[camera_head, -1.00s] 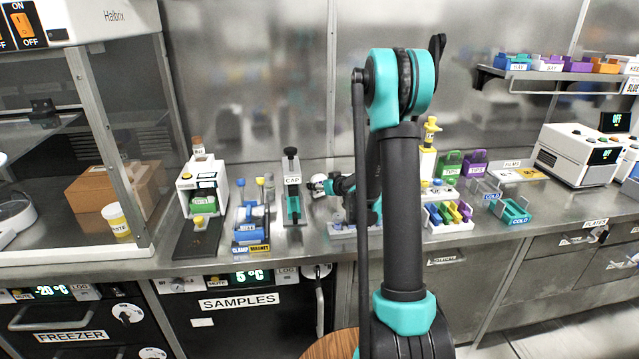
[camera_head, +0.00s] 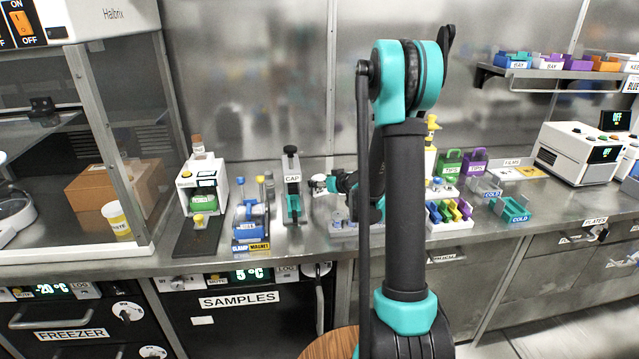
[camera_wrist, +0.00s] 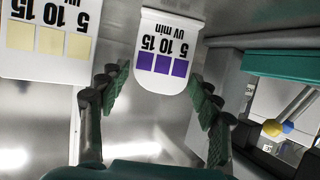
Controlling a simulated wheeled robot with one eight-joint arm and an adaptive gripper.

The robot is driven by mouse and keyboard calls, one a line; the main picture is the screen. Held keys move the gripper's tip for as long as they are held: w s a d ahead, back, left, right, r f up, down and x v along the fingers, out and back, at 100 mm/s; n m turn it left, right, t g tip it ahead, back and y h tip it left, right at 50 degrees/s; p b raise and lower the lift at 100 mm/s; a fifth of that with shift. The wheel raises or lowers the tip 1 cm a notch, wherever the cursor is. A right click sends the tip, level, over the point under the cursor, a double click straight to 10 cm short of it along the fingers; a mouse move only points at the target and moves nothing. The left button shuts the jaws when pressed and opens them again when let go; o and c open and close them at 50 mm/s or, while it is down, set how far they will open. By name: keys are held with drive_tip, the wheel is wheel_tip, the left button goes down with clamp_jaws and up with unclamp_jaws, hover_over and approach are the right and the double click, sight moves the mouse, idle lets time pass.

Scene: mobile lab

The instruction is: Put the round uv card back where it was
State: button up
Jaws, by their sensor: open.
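In the wrist view, a white card with a rounded end (camera_wrist: 165,82), three purple squares and upside-down "UV min" print is upside down between the fingers of my gripper (camera_wrist: 160,76). The fingers are spread. Gaps show beside the card's rounded end; I cannot tell whether a fingertip touches its side. A second white card (camera_wrist: 30,66) with cream squares and similar print is at the upper left, outside the fingers. In the head view, my own arm hides most of my gripper's surroundings, and I cannot make out the cards.
On the bench, a CAP stand (camera_head: 291,185) and a clamp-magnet rack (camera_head: 252,220) stand left of my arm. A rack of coloured items (camera_head: 449,212) stands right.

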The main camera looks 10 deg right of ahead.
drive_tip(key=v, duration=0.5)
drive_tip(key=shift+s+d+r, duration=0.1)
drive_tip(key=shift+s+r, duration=0.05)
drive_tip(key=shift+s, duration=0.15)
